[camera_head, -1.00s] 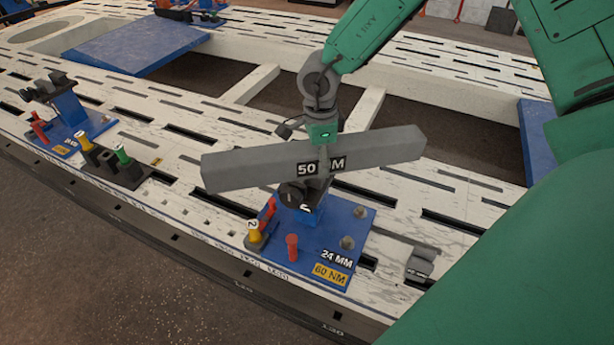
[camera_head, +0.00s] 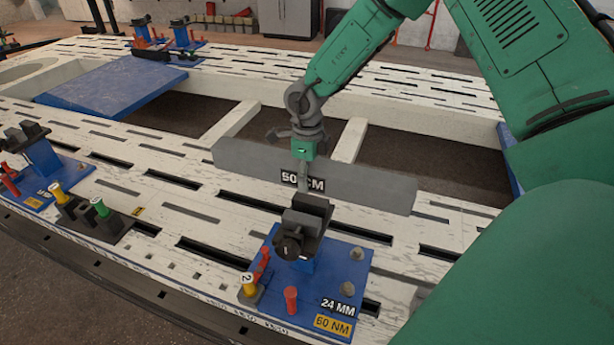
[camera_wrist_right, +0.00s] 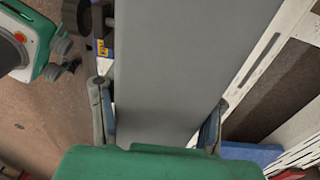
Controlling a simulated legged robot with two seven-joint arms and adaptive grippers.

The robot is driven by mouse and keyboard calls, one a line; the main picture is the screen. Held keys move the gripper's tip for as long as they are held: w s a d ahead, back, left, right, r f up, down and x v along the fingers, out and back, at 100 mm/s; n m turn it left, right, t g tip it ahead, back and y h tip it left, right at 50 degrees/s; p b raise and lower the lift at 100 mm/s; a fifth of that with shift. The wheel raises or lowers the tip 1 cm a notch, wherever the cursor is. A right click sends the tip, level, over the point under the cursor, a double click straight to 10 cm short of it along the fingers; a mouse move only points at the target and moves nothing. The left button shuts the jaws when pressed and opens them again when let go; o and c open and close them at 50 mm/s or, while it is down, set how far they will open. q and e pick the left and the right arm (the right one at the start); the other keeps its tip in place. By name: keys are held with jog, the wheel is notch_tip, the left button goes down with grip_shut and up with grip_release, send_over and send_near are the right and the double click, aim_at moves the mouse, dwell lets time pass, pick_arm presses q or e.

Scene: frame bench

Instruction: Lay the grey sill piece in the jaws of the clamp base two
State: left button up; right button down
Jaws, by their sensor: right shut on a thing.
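The grey sill piece (camera_head: 365,184) is a long bar with a "50 CM" label. My right gripper (camera_head: 302,170) is shut on it near its middle. In the right wrist view the sill piece (camera_wrist_right: 170,70) runs between the two fingers (camera_wrist_right: 157,120). Clamp base two (camera_head: 325,280) is a blue plate with a yellow "2" tag and "24 MM" and "60 NM" labels. Its dark jaws (camera_head: 305,218) appear just in front of and below the bar, with nothing seen in them.
Another blue clamp base (camera_head: 40,165) stands at the left. Beside it a dark holder (camera_head: 90,222) carries yellow and green pieces. Red pegs (camera_head: 291,299) stand on clamp base two. The white slotted bench (camera_head: 190,205) has open gaps behind the bar.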

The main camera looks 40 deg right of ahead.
jog(key=shift+w+a+r+p, duration=0.1)
jog(key=shift+a+r+p, duration=0.05)
jog(key=shift+r+p, duration=0.3)
jog(key=shift+a+f+b, duration=0.2)
jog(key=shift+f+b, duration=0.5)
jog(key=shift+f, duration=0.4)
jog(key=shift+d+f+b, duration=0.2)
jog(key=shift+f+b, duration=0.55)
jog(key=shift+f, duration=1)
jog(key=shift+a+f+b, duration=0.1)
jog(key=shift+f+b, duration=0.35)
jog(key=shift+f, duration=1.1)
